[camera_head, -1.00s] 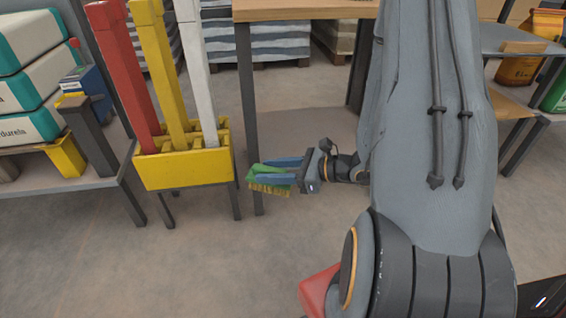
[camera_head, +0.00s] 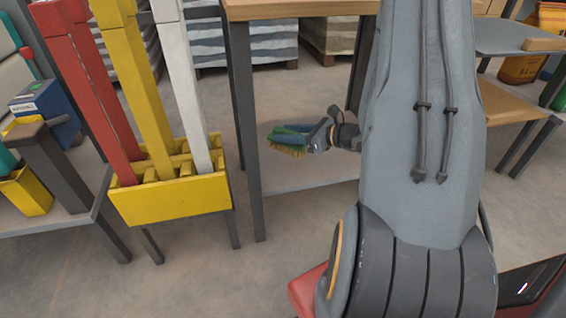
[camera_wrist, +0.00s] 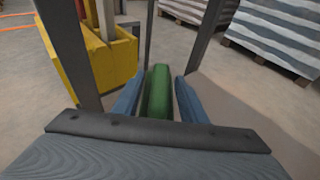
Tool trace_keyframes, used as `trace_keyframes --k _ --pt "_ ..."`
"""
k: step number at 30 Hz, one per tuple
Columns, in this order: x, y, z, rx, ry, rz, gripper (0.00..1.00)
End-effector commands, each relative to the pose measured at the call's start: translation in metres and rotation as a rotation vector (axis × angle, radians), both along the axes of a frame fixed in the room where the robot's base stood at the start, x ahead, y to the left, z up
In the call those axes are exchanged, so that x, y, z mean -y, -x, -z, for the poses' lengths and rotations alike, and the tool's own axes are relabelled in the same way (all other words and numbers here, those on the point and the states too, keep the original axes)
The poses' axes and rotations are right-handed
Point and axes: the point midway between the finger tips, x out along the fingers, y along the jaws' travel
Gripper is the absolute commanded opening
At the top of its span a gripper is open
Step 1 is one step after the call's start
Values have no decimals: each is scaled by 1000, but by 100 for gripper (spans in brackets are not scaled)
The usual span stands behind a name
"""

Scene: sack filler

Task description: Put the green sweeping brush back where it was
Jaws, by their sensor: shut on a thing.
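The green sweeping brush (camera_head: 285,144) has a green body with tan bristles that point down in the head view. My gripper (camera_head: 292,134) is shut on it, with the blue fingers on either side of the green body. In the wrist view the green brush (camera_wrist: 158,92) lies between the two blue fingers of my gripper (camera_wrist: 157,98). The brush is held at the wooden table, near its lower shelf (camera_head: 310,180); I cannot tell whether the bristles touch the shelf. The bristles are hidden in the wrist view.
A yellow rack (camera_head: 172,200) holding red, yellow and white handles stands left of the table. The table's dark front leg (camera_head: 246,140) is close to the brush's left. A wooden tabletop (camera_head: 300,9) is above. Wrapped pallets (camera_head: 245,42) stand behind. Open floor lies in front.

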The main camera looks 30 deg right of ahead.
Motion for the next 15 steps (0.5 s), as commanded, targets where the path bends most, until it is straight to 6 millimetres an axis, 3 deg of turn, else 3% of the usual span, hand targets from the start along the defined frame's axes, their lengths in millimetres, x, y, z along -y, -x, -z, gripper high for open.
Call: trace_keyframes --k 5,12,15 --pt "6 1 14 -1 -1 10 6" --pt "15 4 57 -1 -1 22 6" --pt "15 3 65 1 -1 22 6"
